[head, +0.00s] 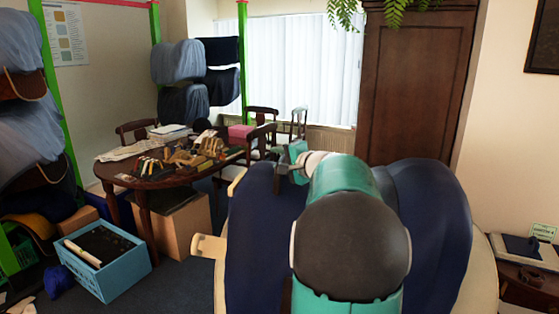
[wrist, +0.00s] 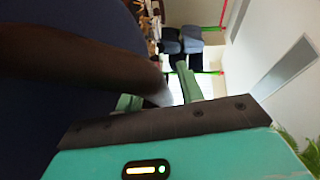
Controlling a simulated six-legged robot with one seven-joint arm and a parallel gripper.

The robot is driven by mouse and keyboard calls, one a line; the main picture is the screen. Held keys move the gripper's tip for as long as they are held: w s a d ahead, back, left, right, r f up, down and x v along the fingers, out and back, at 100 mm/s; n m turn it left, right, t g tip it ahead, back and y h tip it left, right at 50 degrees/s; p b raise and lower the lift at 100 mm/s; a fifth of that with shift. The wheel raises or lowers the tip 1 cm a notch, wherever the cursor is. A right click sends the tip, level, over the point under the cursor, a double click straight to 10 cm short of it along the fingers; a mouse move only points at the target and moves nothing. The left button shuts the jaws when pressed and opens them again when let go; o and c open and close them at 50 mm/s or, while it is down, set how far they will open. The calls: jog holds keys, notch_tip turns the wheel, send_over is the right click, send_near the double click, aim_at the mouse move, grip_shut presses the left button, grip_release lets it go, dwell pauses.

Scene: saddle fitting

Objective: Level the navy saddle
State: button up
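The navy saddle (head: 255,235) fills the lower middle of the head view, a broad navy panel on each side of my teal arm. My arm hides its centre, so I cannot tell how level it sits. My gripper (head: 291,157) is at the saddle's far left edge. In the wrist view the green fingers of my gripper (wrist: 160,93) stand apart. A dark brown band (wrist: 80,62) runs from the left to a greyish end by the fingers. I cannot tell whether they press on it. The saddle's navy surface (wrist: 40,20) shows behind the band.
Cream tabs (head: 208,247) stick out left of the saddle. A round wooden table (head: 150,182) with tools stands behind left, and a blue crate (head: 108,280) lies on the floor. A tall wooden cabinet (head: 415,95) stands behind. A small side table (head: 530,290) is at right.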

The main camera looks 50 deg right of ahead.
jog(key=shift+s, duration=0.1)
jog(key=s+a+r, duration=0.1)
jog(key=s+r, duration=0.1)
jog(key=s, duration=1.1)
jog(key=shift+s+a, duration=0.15)
jog(key=shift+a, duration=0.1)
jog(key=shift+r, duration=0.1)
